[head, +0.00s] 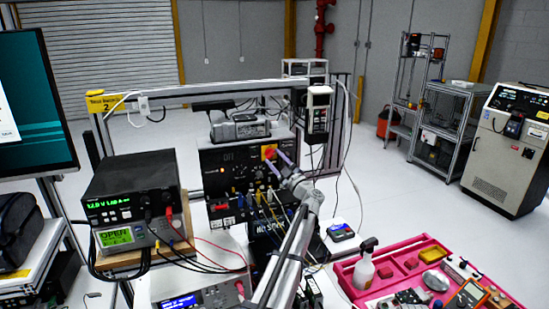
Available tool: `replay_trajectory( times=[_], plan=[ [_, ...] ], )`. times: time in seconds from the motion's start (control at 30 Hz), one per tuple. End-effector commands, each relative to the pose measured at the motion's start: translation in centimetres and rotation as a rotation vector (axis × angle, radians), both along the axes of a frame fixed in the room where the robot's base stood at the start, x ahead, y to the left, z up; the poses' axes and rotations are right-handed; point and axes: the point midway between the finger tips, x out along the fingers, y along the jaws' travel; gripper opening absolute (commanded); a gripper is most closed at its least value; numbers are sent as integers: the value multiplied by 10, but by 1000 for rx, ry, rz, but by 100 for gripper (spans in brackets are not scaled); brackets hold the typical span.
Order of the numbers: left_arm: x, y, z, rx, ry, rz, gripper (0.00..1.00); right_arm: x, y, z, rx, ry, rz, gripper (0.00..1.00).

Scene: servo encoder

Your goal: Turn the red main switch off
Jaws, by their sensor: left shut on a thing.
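The red main switch (268,150), with a bit of yellow around it, is on the upper right of a black panel unit (222,160) on the bench. My left gripper (275,161) reaches up from below, its purple-grey fingers at the switch. It is shut on the switch, and its fingers cover part of it. The switch's exact angle is too small to tell. My right gripper is not in view.
Several cables (268,200) hang from the panel's lower sockets near my left arm. A black power supply (130,185) stands at the left. A pink tray (440,246) with a spray bottle (364,268) and tools lies at the lower right.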

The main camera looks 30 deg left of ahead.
Motion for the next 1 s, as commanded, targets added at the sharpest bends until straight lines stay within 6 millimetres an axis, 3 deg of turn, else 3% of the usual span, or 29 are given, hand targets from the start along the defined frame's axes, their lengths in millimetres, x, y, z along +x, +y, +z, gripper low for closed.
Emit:
replay_trajectory(
  times=[0.6, 1.0],
  plan=[
    [4, -3, 11, -362, -429, 1, 0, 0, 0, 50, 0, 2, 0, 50],
    [4, -3, 11, -514, -607, 0, 0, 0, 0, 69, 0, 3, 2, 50]
  ],
)
